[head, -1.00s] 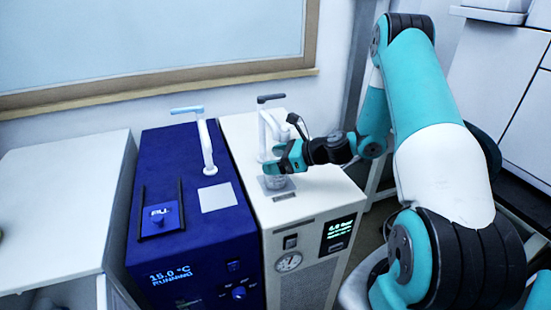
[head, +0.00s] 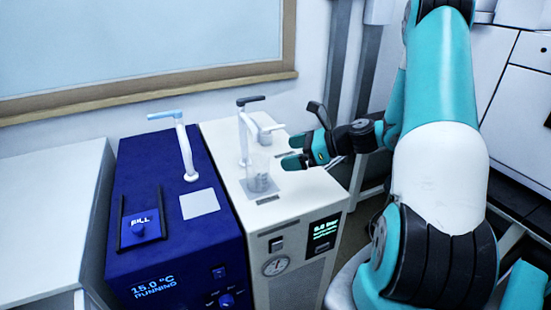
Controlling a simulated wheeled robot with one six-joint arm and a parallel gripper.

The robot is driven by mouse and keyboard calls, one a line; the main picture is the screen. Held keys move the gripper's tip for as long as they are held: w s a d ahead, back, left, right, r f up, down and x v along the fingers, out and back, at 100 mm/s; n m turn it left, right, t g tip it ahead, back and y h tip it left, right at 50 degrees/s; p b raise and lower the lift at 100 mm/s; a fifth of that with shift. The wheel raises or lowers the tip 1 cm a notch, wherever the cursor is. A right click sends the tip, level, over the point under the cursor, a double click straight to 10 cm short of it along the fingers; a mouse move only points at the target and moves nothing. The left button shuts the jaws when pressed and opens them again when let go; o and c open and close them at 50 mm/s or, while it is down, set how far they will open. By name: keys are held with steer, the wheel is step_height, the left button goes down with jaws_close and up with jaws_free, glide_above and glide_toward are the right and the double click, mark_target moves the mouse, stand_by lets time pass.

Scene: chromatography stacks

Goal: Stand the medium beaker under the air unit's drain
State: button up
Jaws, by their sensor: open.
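The clear glass beaker (head: 259,177) stands upright on the grey square pad (head: 268,192) on top of the white air unit (head: 225,150). The unit's pale drain spout (head: 243,132), with a dark lever on top, rises just behind and left of the beaker; the beaker appears to be beneath its outlet, though the exact alignment is hard to tell. My gripper (head: 293,151) is open and empty, to the right of the beaker and apart from it, with its teal fingers pointing left.
A dark blue chiller (head: 160,260) with its own blue-levered spout (head: 185,150) and a bare pale pad (head: 199,204) stands directly left. A white bench (head: 50,200) is further left. A window frame and wall are behind.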

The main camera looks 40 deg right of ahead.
steer(key=s+a+r+n+g, duration=0.2)
steer(key=a+r+n+g, duration=0.2)
steer(key=a+n, duration=0.55)
steer(key=s+a+r+n+g, duration=0.2)
steer(key=a+r+n+g, duration=0.15)
steer(key=a+n, duration=0.55)
steer(key=s+a+r+n+g+h, duration=0.1)
steer(key=s+a+r+n+h, duration=0.1)
steer(key=s+a+n, duration=0.3)
steer(key=s+a+r+n+g+h, duration=0.1)
steer(key=s+a+r+n+g, duration=0.1)
steer(key=s+a+n, duration=0.4)
steer(key=s+r+n, duration=0.1)
steer(key=s+n, duration=0.4)
steer(key=n, duration=0.1)
steer(key=shift+s+a+r+h, duration=0.15)
steer(key=shift+a+r+h, duration=0.1)
steer(key=shift+h, duration=0.15)
steer(key=shift+d+g, duration=0.1)
steer(key=shift+g, duration=0.15)
